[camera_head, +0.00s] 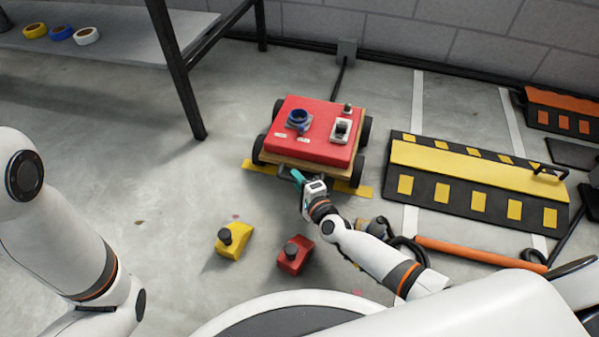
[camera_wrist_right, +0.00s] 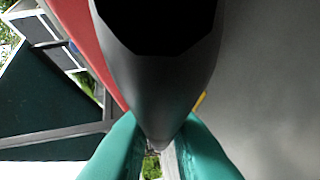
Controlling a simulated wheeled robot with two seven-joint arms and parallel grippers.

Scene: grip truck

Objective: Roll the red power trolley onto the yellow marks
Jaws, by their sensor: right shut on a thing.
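The red power trolley (camera_head: 312,130) stands on black wheels with a blue socket and a white-plated switch on top. The yellow marks (camera_head: 361,190) are a floor strip along the trolley's near side; a left piece shows by the near left wheel, and the middle is partly hidden by the trolley and my gripper. My right gripper (camera_head: 299,178), with teal fingers, is at the trolley's near edge. It is shut on what looks like the trolley's grey handle, seen between the fingers in the right wrist view (camera_wrist_right: 163,150). My left arm shows at the left; its gripper is out of view.
A yellow wheel chock (camera_head: 236,241) and a red one (camera_head: 295,256) lie on the near floor. A black and yellow ramp (camera_head: 470,175) and an orange bar (camera_head: 478,252) lie at right. A table (camera_head: 115,32) stands back left. The left floor is clear.

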